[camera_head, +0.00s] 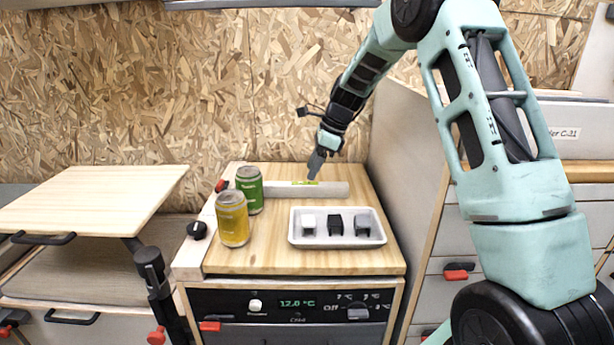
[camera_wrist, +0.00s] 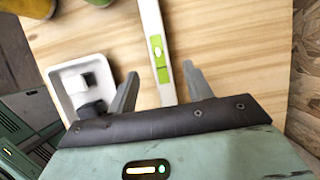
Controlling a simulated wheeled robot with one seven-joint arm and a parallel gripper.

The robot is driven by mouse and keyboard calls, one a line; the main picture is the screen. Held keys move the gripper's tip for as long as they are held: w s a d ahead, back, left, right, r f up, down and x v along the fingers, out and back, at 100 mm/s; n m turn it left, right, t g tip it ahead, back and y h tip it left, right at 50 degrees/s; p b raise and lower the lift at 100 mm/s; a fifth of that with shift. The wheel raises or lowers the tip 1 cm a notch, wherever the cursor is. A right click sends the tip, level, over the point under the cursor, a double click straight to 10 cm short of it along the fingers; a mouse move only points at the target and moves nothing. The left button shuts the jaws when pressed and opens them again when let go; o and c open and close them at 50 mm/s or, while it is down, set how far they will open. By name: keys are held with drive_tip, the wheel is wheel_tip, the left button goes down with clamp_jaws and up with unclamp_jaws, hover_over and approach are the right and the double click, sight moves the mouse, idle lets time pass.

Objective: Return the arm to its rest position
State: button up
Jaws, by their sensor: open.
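My gripper (camera_head: 316,163) is at the end of my arm, over the back part of the wooden worktop (camera_head: 270,235). In the wrist view my gripper (camera_wrist: 158,85) has its two fingers spread apart, with a white bar (camera_wrist: 151,22) with green markings showing between them. In the head view the same white bar (camera_head: 335,188) lies across the back of the worktop, and the gripper tip is just above or beside it. I cannot tell whether the fingers touch it. Nothing is held.
A white tray (camera_head: 297,240) with one white and two dark blocks sits at the front. A green can (camera_head: 250,190) and a yellow can (camera_head: 233,219) stand at the left. Chipboard wall (camera_head: 200,80) rises behind; a tall panel (camera_head: 398,140) stands right.

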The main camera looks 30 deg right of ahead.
drive_tip(key=p+v, duration=0.1)
drive_tip(key=v, duration=0.5)
drive_tip(key=s+a+f+n+h, duration=0.25)
drive_tip(key=s+a+n, duration=0.45)
drive_tip(key=s+n, duration=0.55)
drive_tip(key=s+a+f+n+h, duration=0.1)
drive_tip(key=s+a+f+n, duration=0.3)
drive_tip(key=s+a+n, duration=0.55)
drive_tip(key=s+a+r+n+g, duration=0.2)
drive_tip(key=s+a+n, duration=0.8)
drive_tip(key=s+a, duration=0.45)
wheel_tip(320, 180, up, 22)
drive_tip(key=a+p, duration=0.1)
drive_tip(key=p, duration=2.1)
drive_tip(key=shift+a+g, duration=0.25)
drive_tip(key=shift+g, duration=0.05)
